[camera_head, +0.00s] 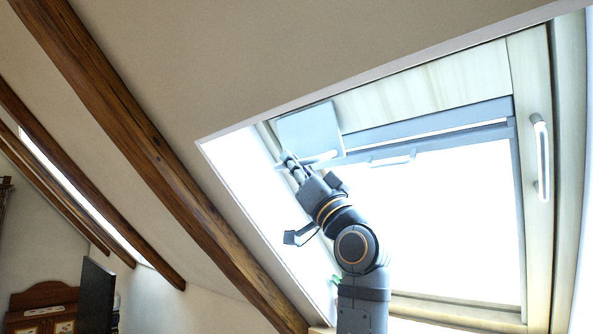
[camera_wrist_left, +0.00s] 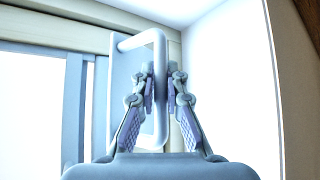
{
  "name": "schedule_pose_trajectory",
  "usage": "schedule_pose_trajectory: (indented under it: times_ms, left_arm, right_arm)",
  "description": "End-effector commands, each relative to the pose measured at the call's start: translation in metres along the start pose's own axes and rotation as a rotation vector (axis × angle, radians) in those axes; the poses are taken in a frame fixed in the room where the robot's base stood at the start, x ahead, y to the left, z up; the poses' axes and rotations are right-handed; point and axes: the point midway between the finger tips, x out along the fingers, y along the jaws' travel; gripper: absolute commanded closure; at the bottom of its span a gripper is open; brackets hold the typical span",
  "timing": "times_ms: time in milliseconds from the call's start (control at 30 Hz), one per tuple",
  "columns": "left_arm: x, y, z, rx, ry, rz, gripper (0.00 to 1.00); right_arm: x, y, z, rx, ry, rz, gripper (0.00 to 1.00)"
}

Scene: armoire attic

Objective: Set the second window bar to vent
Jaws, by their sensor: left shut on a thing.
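A pale window bar (camera_head: 322,158) shows at the upper left of the roof window, in front of a grey-blue plate (camera_head: 308,126). My left gripper (camera_head: 288,160) reaches up to this bar from below. In the left wrist view the bar (camera_wrist_left: 161,132) is a white, loop-shaped handle standing off the plate (camera_wrist_left: 125,90). The fingers of my left gripper (camera_wrist_left: 162,88) are shut on its long upright side, one on each side. A similar pale bar (camera_head: 541,155) stands on the right frame, apart from my gripper. My right gripper is not in view.
The window pane (camera_head: 440,225) is bright, with a grey blind rail (camera_head: 430,130) across its top and a small pale handle (camera_head: 391,160). The white reveal wall (camera_head: 245,170) is close to my left arm. A dark roof beam (camera_head: 150,150) slopes at left.

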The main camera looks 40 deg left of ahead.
Motion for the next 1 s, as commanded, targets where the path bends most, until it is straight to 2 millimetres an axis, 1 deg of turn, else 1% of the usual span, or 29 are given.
schedule_pose_trajectory:
  times_ms: [33,67,200,233,467,567,667,800,900,1000]
  left_arm:
    - [0.000,0.000,-0.001,0.002,0.001,0.000,1.00]
    - [0.000,0.000,-0.001,0.002,0.001,0.000,0.86]
    - [0.000,0.001,0.000,0.002,0.001,0.001,0.67]
    - [0.000,0.001,0.000,0.002,0.001,0.001,0.64]
    - [0.000,0.001,0.000,0.002,0.001,0.001,0.64]
    - [-0.005,0.002,0.000,0.002,0.001,0.003,0.64]
    - [-0.021,0.002,0.000,0.000,0.001,0.006,0.64]
    - [-0.049,0.002,0.000,-0.002,-0.001,0.006,0.64]
    - [-0.064,0.001,0.000,-0.001,0.000,0.005,0.64]
    - [-0.073,0.000,0.000,0.001,0.000,0.002,0.64]
  right_arm:
    - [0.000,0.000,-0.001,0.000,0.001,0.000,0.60]
    - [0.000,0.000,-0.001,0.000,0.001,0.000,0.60]
    - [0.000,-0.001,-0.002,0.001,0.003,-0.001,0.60]
    - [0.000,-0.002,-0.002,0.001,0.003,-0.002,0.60]
    - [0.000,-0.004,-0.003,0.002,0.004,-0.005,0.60]
    - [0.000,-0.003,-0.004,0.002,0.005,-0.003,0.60]
    - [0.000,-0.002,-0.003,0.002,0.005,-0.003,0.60]
    - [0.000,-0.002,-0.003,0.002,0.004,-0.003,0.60]
    - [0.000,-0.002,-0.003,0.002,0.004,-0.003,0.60]
    - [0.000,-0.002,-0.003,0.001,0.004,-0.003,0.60]
